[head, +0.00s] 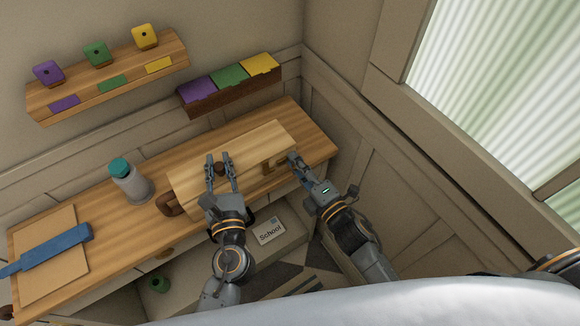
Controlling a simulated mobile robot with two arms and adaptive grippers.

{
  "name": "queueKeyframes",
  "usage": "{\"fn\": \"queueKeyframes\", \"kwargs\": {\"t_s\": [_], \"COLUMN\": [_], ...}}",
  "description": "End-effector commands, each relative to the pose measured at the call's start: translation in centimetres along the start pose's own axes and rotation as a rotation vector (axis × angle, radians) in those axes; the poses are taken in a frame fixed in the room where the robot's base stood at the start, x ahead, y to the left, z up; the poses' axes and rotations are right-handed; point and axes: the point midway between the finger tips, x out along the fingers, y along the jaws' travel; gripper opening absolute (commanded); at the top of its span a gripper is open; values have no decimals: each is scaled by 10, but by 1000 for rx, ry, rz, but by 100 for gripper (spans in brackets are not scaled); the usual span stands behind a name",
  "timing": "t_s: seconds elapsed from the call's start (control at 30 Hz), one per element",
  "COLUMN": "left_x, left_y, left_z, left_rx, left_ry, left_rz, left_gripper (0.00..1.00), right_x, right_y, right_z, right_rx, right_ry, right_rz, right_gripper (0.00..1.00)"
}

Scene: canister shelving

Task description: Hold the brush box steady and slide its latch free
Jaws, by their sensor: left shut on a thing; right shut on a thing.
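The brush box (258,138) is a long, light wooden box lying along the wooden desk top, near its right end. A dark brown knob (219,168) is on its lid, and a brown handle (168,205) is at its left end. My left gripper (218,158) is over the box with a finger on each side of the knob, shut on it. The brownish latch (269,167) is at the box's front right. My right gripper (292,158) is at the latch's right end, shut on it; its fingertips partly hide the contact.
A grey canister with a teal lid (129,180) stands left of the box. A blue bar (45,250) lies across a board (60,285) at the far left. Wall shelf (110,85) and colored-lid bin (232,95) are behind. A "School" box (269,231) is below.

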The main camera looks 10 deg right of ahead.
Motion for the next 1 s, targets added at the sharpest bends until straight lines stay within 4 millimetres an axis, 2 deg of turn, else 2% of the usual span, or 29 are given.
{"fn": "queueKeyframes", "kwargs": {"t_s": [0.03,0.23,0.27,0.37,0.4,0.77,0.87,1.0], "left_x": [0,0,0,1,1,0,0,0], "left_y": [2,3,3,3,3,2,2,2], "left_z": [-1,-1,-1,-1,-1,-1,-1,-1], "left_rx": [2,3,3,3,3,3,3,2], "left_ry": [1,1,1,1,1,1,1,1], "left_rz": [5,7,7,8,8,5,5,5], "left_gripper": [0,0,0,0,0,0,0,0], "right_x": [0,0,0,0,0,-6,-19,-48], "right_y": [0,0,0,0,0,-1,-2,-2], "right_z": [6,7,7,6,6,4,5,5], "right_rx": [-4,-3,-3,-2,-2,-1,0,0], "right_ry": [-5,-8,-8,-8,-7,-5,-6,-6], "right_rz": [-2,-3,-3,-3,-3,-3,-5,-6], "right_gripper": [0,0,22,42,45,45,45,45]}}
